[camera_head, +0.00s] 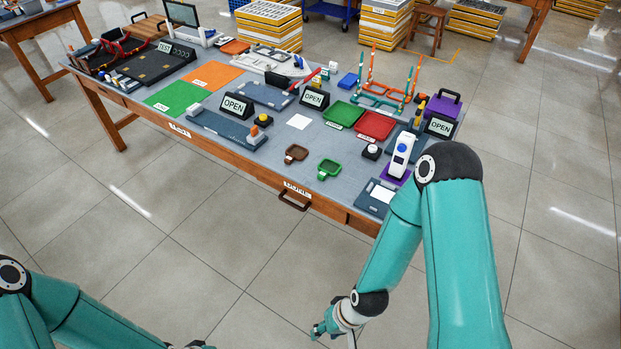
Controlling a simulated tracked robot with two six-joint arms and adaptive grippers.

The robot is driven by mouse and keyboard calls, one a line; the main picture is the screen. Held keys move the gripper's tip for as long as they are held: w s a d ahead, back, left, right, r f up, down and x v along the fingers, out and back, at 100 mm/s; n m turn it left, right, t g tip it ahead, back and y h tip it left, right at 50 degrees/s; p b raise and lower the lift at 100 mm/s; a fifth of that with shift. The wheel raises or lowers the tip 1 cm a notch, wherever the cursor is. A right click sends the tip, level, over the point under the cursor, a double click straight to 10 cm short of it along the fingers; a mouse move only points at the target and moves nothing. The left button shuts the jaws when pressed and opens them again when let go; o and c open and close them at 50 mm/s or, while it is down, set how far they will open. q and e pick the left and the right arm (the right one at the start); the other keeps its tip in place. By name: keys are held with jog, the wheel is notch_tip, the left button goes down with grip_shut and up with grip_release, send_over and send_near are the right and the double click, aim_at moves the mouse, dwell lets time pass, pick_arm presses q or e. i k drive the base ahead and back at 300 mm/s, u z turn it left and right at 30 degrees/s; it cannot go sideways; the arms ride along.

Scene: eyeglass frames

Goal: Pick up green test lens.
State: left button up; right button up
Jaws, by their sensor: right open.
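The green test lens (328,168) lies on the grey table near its front edge, a small rounded green frame with a short tab and a pale label. A similar brown lens (296,153) lies to its left and slightly farther back. My right gripper (333,330) hangs low at the bottom of the view, in front of the table and well away from the green lens. It is open and empty, and partly cut off by the bottom edge.
The table (228,160) is crowded: green and red trays (375,125), black "OPEN" signs (237,106), a white-and-blue device (400,154) and a dark pad (376,198) right of the lens. A drawer handle (294,201) juts from the front. The floor before the table is clear.

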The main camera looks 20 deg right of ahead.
aim_at(329, 167)
jog(key=z, duration=0.15)
jog(key=i, duration=0.9)
jog(key=u, duration=0.25)
jog(key=k, duration=0.75)
jog(key=z, duration=0.2)
jog(key=i, duration=0.7)
